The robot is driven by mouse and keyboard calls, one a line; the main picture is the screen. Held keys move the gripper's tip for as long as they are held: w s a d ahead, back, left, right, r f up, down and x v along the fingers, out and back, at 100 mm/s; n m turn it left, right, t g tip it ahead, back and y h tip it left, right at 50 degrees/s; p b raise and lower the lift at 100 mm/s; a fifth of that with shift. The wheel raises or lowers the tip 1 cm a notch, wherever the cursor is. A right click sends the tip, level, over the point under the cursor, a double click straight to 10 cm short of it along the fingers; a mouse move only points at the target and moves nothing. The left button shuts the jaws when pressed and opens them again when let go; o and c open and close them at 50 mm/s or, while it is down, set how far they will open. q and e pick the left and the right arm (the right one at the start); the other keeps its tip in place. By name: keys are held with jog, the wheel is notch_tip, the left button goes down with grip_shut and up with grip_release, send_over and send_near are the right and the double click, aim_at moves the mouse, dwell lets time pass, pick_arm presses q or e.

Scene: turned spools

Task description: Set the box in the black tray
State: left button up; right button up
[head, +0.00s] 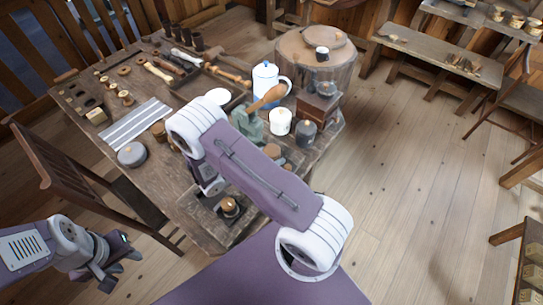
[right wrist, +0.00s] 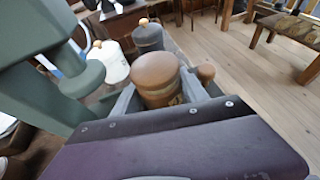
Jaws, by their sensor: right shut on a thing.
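The box is a round brown wooden piece (right wrist: 157,75) between the grey fingers of my right gripper (right wrist: 158,97) in the right wrist view. The gripper is shut on it. In the head view the brown top of the box (head: 271,151) shows just past my right arm, which hides that gripper. I cannot tell whether the box touches the table. A dark tray (head: 236,101) lies farther back on the table, partly hidden by my arm and a white oval dish. My left gripper (head: 112,268) hangs empty at the lower left, off the table, its fingers apart.
A white canister (head: 280,122) and a dark canister (head: 306,131) stand just beyond the box. A green stand (head: 247,124) is close to my right gripper. A chair (head: 70,175) is at the left.

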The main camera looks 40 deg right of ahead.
jog(key=o, duration=1.4)
jog(key=shift+f, duration=0.1)
jog(key=shift+r, duration=0.2)
jog(key=v, duration=1.2)
jog(key=s+a+r+m+y, duration=0.1)
jog(key=s+m+y, duration=0.1)
jog(key=m+y, duration=0.2)
jog(key=s+r+m+y, duration=0.1)
jog(key=s+m+y, duration=0.2)
jog(key=m, duration=0.6)
jog(key=s+a+r+m+y, duration=0.1)
jog(key=s+m+y, duration=0.1)
jog(key=m+y, duration=0.4)
jog(key=shift+s+a+r+y, duration=0.3)
jog(key=shift+s+y, duration=0.1)
